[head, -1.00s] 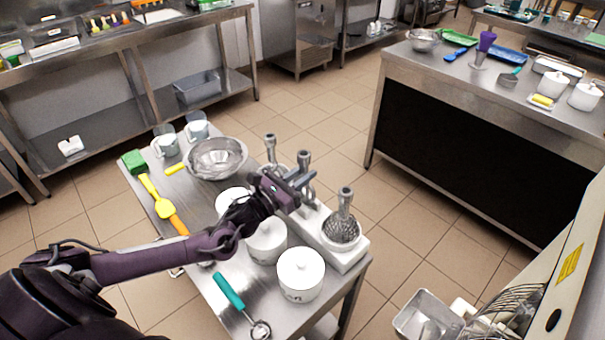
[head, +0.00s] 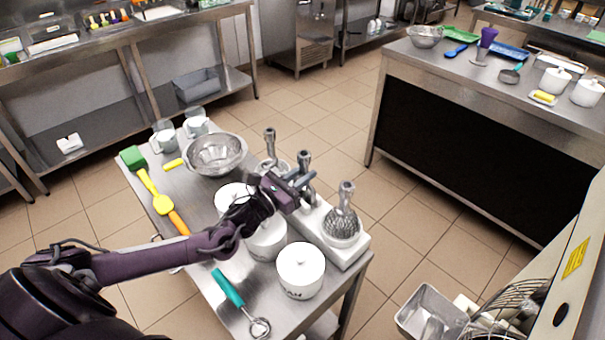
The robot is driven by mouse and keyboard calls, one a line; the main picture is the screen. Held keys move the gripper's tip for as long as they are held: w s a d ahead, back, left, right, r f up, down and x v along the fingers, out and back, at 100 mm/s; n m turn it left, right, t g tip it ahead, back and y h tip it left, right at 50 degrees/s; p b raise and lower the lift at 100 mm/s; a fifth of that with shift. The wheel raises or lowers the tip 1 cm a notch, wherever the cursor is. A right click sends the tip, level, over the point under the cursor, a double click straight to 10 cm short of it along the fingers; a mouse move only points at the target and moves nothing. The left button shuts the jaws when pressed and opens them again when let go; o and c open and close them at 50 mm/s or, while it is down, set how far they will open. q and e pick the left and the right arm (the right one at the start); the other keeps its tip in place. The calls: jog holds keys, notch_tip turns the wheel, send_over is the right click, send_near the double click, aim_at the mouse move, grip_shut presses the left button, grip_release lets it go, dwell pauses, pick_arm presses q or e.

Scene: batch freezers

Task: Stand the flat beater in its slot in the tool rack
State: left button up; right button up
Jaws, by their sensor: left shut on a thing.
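The white tool rack (head: 352,256) lies along the right side of the steel cart. My left gripper (head: 303,183) is over its middle and is shut on the shaft of a grey metal tool, which I take to be the flat beater (head: 304,160). The beater's shaft is about upright, with its top above the fingers. Its lower part is mostly hidden by the gripper and the pots, so I cannot tell whether it is seated in the slot. A wire whisk (head: 343,222) stands at the rack's near end, and another tool (head: 270,145) stands at its far end. My right gripper is out of view.
White lidded pots (head: 301,271) stand close to the rack, below my left arm.

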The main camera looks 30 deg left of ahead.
pick_arm(q)
jog(key=o, duration=1)
